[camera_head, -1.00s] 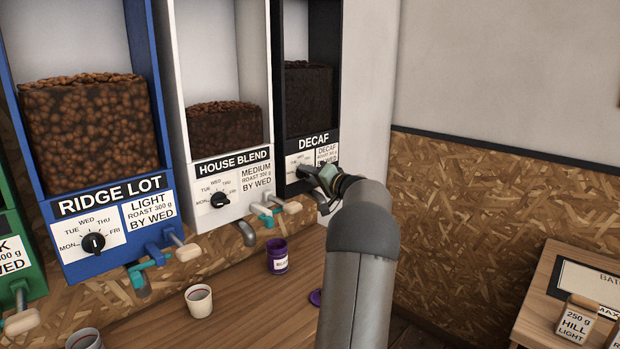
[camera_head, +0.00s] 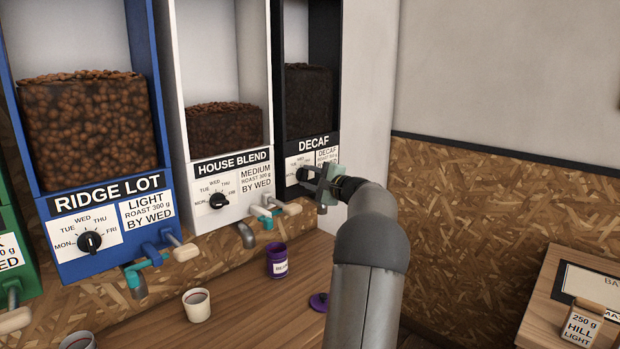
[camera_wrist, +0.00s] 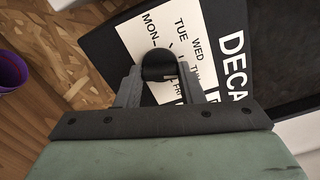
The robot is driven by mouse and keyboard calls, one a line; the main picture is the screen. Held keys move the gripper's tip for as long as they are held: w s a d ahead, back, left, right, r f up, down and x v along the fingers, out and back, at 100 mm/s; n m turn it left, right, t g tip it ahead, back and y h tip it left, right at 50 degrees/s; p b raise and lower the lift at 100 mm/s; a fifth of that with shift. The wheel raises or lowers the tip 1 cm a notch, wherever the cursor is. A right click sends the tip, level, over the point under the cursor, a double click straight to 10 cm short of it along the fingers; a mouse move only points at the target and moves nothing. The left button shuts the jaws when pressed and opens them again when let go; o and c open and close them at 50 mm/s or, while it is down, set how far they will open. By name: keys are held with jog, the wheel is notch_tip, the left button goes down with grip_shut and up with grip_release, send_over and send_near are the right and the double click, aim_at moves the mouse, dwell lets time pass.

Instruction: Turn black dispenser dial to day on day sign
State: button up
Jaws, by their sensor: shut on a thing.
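The black dispenser (camera_head: 283,120), labelled DECAF, stands at the right of the row. Its white dial plate (camera_head: 294,163) carries the days, with MON, TUE, WED, THU and FRI showing in the wrist view. The round black dial (camera_wrist: 159,65) sits between the fingers of my gripper (camera_wrist: 158,74), which are shut on it. The head view shows my gripper (camera_head: 311,175) at the dial, partly covering the plate. Where the pointer aims cannot be told.
The white HOUSE BLEND dispenser (camera_head: 229,166) and blue RIDGE LOT dispenser (camera_head: 109,203) stand to the left. A purple jar (camera_head: 277,259), a purple lid (camera_head: 319,302) and a white cup (camera_head: 196,305) are on the counter. A wooden stand (camera_head: 560,270) is at right.

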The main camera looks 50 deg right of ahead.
jog(key=shift+m+p, duration=0.6)
jog(key=shift+m, duration=1.6)
jog(key=o, duration=1)
jog(key=shift+s, duration=0.1)
jog(key=s+b, duration=0.1)
jog(key=s, duration=0.4)
jog(key=s+a+b, duration=0.1)
jog(key=s, duration=0.5)
jog(key=s+a+b, duration=0.1)
jog(key=s+b, duration=0.1)
jog(key=s, duration=0.4)
jog(key=shift+s, duration=0.1)
